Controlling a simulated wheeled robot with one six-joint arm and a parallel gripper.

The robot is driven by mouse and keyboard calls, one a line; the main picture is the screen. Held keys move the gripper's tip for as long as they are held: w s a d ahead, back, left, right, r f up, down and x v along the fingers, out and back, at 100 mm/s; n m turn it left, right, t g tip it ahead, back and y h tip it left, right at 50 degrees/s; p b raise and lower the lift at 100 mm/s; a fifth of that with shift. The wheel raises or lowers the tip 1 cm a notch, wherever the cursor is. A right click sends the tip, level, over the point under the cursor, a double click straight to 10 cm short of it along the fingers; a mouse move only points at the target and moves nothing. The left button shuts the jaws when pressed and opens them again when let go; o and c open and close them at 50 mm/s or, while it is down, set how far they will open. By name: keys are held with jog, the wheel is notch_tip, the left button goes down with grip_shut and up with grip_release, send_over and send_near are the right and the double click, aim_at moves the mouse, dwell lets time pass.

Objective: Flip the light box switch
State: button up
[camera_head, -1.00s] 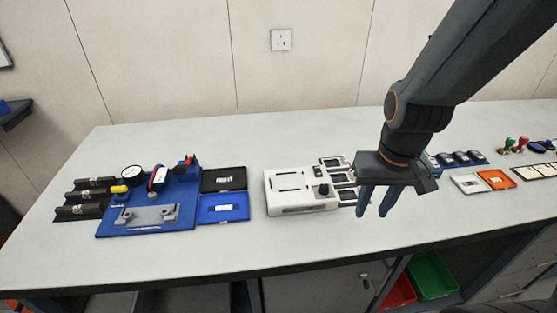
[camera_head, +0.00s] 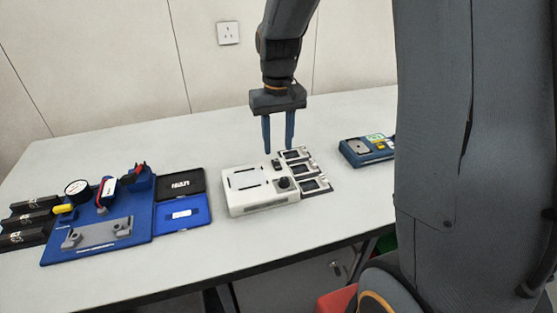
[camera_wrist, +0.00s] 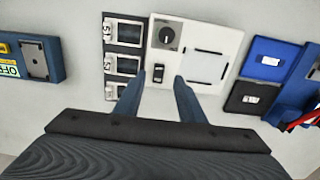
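The light box (camera_head: 260,190) is a white box on the table, with a pale panel, a dark round knob (camera_head: 284,183) and a small black rocker switch (camera_head: 276,165). In the wrist view the light box (camera_wrist: 199,40) is at the top centre, with its switch (camera_wrist: 158,74) near its lower left corner and the knob (camera_wrist: 167,37) above that. My gripper (camera_head: 279,150) is open and empty, fingers pointing down, above the table by the light box's back edge. In the wrist view the switch appears between and just beyond the fingertips (camera_wrist: 157,78).
Dark framed cards (camera_head: 315,185) lie beside the light box. A blue fixture (camera_head: 140,228) with a gauge and clamps stands left, next to an open black and blue case (camera_head: 183,216). A blue device (camera_head: 362,153) sits right. Bare table lies in front.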

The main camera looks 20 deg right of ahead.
aim_at(279, 168)
jog(key=shift+f+p, duration=0.6)
jog(key=shift+f, duration=2.6)
jog(key=shift+c, duration=0.4)
